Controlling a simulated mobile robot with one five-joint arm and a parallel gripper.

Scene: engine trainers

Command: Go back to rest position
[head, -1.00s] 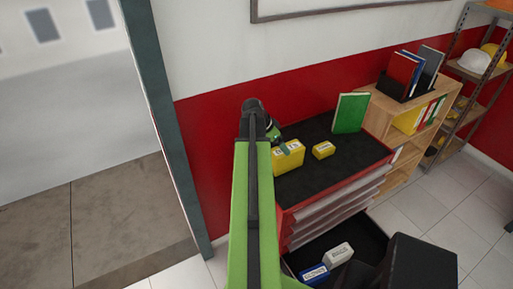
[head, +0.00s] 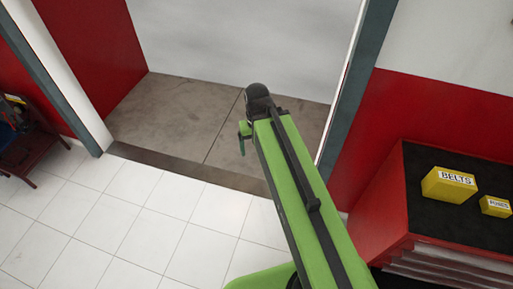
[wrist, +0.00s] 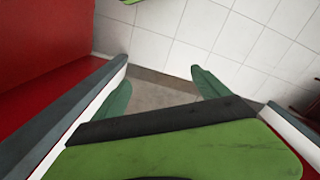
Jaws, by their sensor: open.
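My arm, green and black, reaches out from the bottom of the head view. My gripper (head: 243,138) is at its far end, in front of the doorway, partly hidden behind the arm's black joint. In the wrist view its two green fingers (wrist: 163,90) stand well apart with nothing between them, and floor shows through the gap. The yellow box marked BELTS (head: 450,184) sits on the black top of the red cabinet (head: 378,212) at the right, clear of my gripper.
A smaller yellow box (head: 495,206) sits beside the BELTS box. The grey door frame (head: 352,85) stands just right of my arm. A dark red cart or stool (head: 32,145) is at the far left. White floor tiles (head: 125,225) at the left are clear.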

